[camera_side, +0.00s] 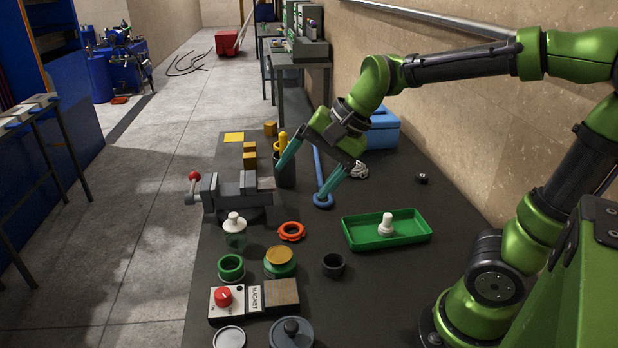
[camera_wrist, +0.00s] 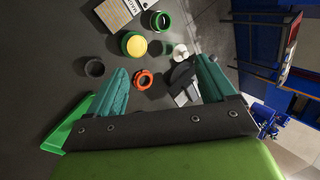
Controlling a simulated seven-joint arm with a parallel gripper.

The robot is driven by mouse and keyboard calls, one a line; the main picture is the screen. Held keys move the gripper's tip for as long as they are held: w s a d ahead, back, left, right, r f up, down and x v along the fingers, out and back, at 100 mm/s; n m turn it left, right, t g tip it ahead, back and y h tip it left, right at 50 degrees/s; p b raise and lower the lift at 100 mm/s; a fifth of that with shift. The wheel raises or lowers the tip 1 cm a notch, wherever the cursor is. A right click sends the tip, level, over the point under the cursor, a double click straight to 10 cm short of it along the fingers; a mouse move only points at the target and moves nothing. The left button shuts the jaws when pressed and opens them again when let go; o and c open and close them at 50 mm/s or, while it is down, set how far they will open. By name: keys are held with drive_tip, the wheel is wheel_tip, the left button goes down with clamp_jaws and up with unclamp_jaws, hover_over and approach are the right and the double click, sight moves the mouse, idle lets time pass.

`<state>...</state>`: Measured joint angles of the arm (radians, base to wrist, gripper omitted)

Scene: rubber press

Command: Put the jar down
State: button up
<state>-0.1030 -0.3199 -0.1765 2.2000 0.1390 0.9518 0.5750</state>
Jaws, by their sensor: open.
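A clear jar with a white top (camera_side: 235,232) stands upright on the dark bench in front of the vise. A green jar with a yellow lid (camera_side: 279,262) stands upright nearer the front; it also shows in the wrist view (camera_wrist: 134,44). I cannot tell which one is the task's jar. My gripper (camera_side: 300,182) is open, its teal fingers wide apart, above the bench behind the orange ring. Nothing is between the fingers. In the wrist view, the open fingers (camera_wrist: 161,65) point toward the jars, which are apart from them.
The grey vise (camera_side: 240,190) and a dark holder with yellow-handled tools (camera_side: 285,172) are close to my gripper. An orange ring (camera_side: 292,231), a dark cup (camera_side: 333,265) and a green tray (camera_side: 365,240) with a white piece stand nearer. Bare bench lies right of the tray.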

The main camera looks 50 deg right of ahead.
drive_tip(key=s+n+t+h, duration=0.1)
drive_tip(key=s+n, duration=0.7)
drive_tip(key=s, duration=0.1)
drive_tip(key=shift+f+n+t, duration=0.3)
drive_tip(key=shift+f+n, duration=0.1)
drive_tip(key=shift+f, duration=0.05)
drive_tip(key=shift+a, duration=0.1)
idle(0.4)
